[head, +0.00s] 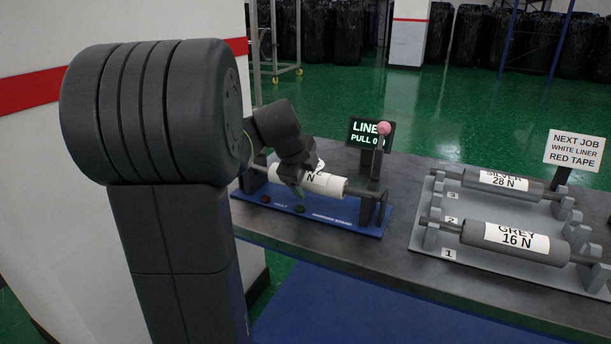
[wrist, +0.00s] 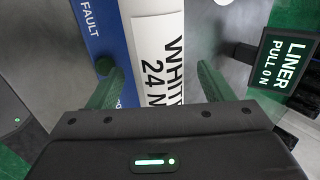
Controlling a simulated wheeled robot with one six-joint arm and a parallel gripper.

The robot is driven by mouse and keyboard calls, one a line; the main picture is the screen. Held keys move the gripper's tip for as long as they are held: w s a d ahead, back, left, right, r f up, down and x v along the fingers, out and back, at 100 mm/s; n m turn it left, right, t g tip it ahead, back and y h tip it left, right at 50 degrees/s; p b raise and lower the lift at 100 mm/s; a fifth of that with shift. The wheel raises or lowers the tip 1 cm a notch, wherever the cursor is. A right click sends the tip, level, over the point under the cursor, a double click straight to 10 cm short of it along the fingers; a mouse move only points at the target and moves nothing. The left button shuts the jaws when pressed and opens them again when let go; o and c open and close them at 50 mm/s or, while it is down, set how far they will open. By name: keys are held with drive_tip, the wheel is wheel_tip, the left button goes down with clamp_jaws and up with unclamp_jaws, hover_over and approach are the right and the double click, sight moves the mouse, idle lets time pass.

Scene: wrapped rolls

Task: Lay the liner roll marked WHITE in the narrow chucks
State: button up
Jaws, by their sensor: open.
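The white liner roll (head: 325,184) lies across the supports of a blue-based stand (head: 345,226) in the head view. In the wrist view its label reads "WHITE 24 N" on the roll (wrist: 145,50). My gripper (head: 297,187) is over the roll's left half. In the wrist view my gripper (wrist: 157,78) is open, with one green finger on each side of the roll and gaps visible beside it. My gripper hides part of the label and the roll's left end in the head view. I cannot tell how the hidden end sits in its chuck.
A "LINER PULL ON" display (wrist: 288,62) stands beside the stand, near a pink-knobbed lever (head: 383,128). A sign (head: 574,151) reads "NEXT JOB WHITE LINER RED TAPE".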

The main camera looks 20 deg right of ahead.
drive_tip(key=p+v, duration=0.1)
drive_tip(key=v, duration=1.2)
drive_tip(key=shift+r, duration=0.3)
drive_tip(key=b+x, duration=0.1)
drive_tip(key=x, duration=1.3)
drive_tip(key=shift+s+f, duration=0.1)
drive_tip(key=shift+f, duration=0.05)
drive_tip(key=shift+a+r+p, duration=0.1)
drive_tip(key=shift+r+p, duration=0.55)
drive_tip(key=shift+r, duration=0.05)
drive_tip(key=shift+r+p, duration=0.35)
drive_tip(key=shift+f, duration=0.1)
